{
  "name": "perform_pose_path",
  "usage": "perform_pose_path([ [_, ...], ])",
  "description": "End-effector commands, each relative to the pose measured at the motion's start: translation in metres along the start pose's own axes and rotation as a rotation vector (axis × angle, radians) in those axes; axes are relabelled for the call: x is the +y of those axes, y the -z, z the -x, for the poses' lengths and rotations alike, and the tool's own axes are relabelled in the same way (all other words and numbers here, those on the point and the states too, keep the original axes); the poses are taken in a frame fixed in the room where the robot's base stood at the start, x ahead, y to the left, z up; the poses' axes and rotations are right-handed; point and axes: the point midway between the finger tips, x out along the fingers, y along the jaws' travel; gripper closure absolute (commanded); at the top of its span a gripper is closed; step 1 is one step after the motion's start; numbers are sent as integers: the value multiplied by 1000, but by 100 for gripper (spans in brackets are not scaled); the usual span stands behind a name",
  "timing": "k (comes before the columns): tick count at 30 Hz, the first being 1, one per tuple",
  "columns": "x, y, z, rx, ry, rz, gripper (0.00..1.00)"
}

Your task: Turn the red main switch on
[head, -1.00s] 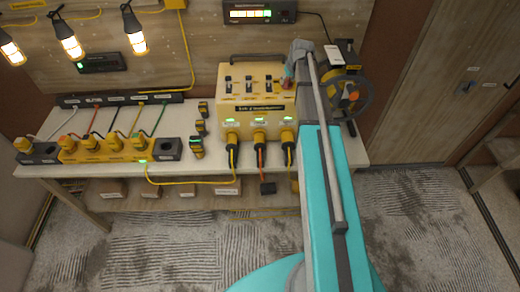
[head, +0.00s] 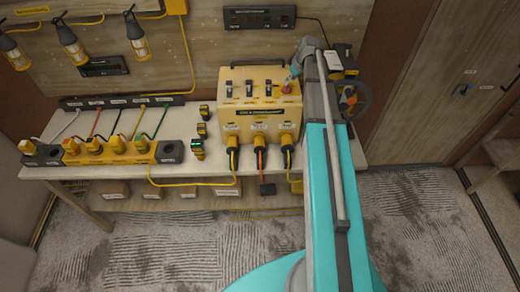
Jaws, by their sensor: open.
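The red main switch (head: 288,87) is a small red knob at the right end of the top of the yellow distribution box (head: 235,113). My gripper (head: 292,76) is at the knob, just above it, and partly covers it. It is open; its fingers are tiny here, and I cannot tell whether they touch the knob. Several black toggle levers (head: 248,87) stand left of the red switch. The indicators above the box's plugs are dark.
The hanging lamps (head: 73,51) and wall display (head: 260,18) are dim. A yellow power strip (head: 90,152) lies on the bench's left. Thick cables hang in front of the box.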

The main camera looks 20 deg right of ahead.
Motion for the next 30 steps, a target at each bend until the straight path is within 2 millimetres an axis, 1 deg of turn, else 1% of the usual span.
perform_pose_path([
  [1, 0, 1, 9, 0, 0, -1, 44],
  [3, 0, 1, 16, 0, 0, -1, 44],
  [24, 0, 1, 79, 0, -1, -1, 44],
  [30, 0, 1, 93, 0, 0, -1, 44],
])
